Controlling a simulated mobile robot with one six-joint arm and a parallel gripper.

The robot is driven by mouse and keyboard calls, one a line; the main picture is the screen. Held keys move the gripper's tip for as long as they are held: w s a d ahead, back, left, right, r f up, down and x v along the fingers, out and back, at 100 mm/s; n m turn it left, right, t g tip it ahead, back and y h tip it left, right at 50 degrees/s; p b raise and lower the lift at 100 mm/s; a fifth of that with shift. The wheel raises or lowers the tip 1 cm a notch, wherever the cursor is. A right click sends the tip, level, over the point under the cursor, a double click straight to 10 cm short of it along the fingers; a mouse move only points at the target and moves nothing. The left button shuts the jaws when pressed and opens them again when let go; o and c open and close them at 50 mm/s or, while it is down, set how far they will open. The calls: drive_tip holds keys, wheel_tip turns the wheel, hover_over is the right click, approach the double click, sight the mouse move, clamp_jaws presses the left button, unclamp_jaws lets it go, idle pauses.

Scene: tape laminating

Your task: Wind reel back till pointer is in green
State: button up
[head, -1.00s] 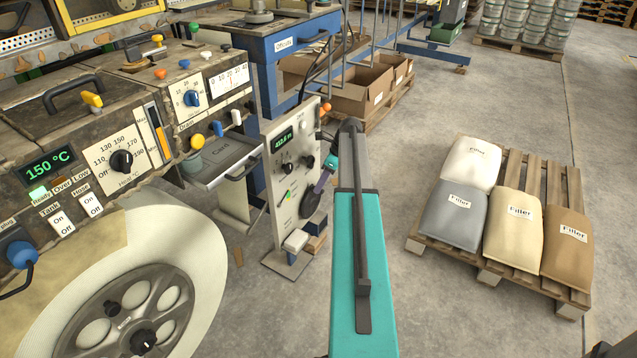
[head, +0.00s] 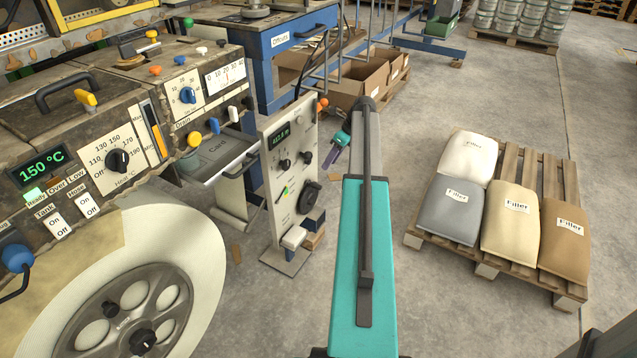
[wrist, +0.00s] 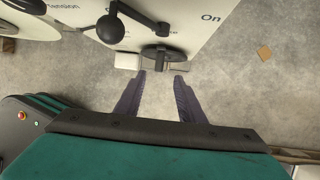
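The large cream reel (head: 190,255) with a grey spoked hub stands at the lower left of the head view. A pale control panel (head: 268,185) stands right of it, with a lit display (head: 280,136), dark knobs and a small green part (head: 284,192). I cannot make out a pointer there. A black round handle (head: 309,196) sits on its right part. My gripper (head: 329,160), with purple fingers, is up and right of that handle, apart from it. In the wrist view my gripper (wrist: 160,77) is open and empty, facing a dark round part (wrist: 162,55).
A black ball-ended lever (wrist: 115,28) sticks out from the panel in the wrist view. A grey drawer (head: 225,160) juts out left of the panel. Cardboard boxes (head: 360,85) stand behind. A pallet with filler bags (head: 450,210) is at the right.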

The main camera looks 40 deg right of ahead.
drive_tip(key=b+x, duration=0.2)
drive_tip(key=x, duration=1)
drive_tip(key=shift+a+f, duration=0.1)
drive_tip(key=shift+a, duration=0.05)
drive_tip(key=shift+c, duration=0.2)
clamp_jaws()
drive_tip(key=shift+a, duration=0.1)
